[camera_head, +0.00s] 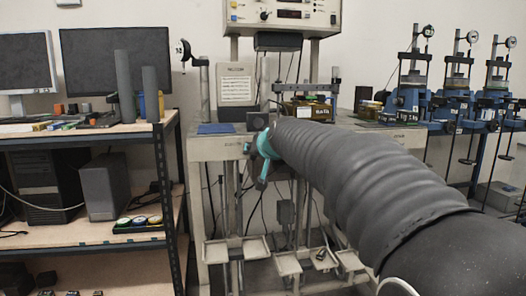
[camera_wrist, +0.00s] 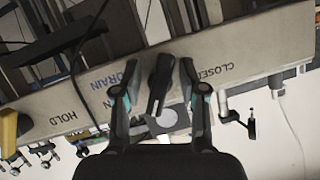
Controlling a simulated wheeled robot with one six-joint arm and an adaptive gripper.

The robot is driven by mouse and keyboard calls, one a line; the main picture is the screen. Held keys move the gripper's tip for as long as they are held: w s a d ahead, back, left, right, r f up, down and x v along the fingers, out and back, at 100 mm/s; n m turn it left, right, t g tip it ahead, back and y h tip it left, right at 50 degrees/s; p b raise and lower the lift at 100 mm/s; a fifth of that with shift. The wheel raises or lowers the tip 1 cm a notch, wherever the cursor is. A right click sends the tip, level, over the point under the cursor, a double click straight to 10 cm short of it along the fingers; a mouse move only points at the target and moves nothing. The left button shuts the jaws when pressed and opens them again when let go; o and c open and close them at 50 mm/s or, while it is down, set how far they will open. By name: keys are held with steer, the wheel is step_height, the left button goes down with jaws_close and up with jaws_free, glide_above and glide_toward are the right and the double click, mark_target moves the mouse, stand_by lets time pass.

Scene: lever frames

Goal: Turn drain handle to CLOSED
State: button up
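The drain handle (camera_wrist: 160,80) is a dark lever on a round grey hub (camera_wrist: 163,121), in front of a pale panel edge (camera_wrist: 60,113) lettered HOLD, DRAIN and CLOSED. In the wrist view its free end points up, between DRAIN and CLOSED. My gripper (camera_wrist: 158,75) is open, with one finger on each side of the handle and visible gaps to it. In the camera_head view my gripper (camera_head: 260,160) is at the front edge of the grey bench, where I cannot make out the handle.
The grey bench (camera_head: 215,150) carries a meter box (camera_head: 285,14) on top and small trays (camera_head: 288,263) below. A shelf (camera_head: 85,135) with monitors stands left; blue test stands (camera_head: 455,100) stand right.

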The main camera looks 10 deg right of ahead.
steer(key=shift+r, duration=0.1)
steer(key=shift+s+r, duration=0.1)
steer(key=shift+s, duration=0.05)
steer(key=v, duration=1.1)
steer(key=shift+s, duration=0.35)
steer(key=shift+d, duration=0.1)
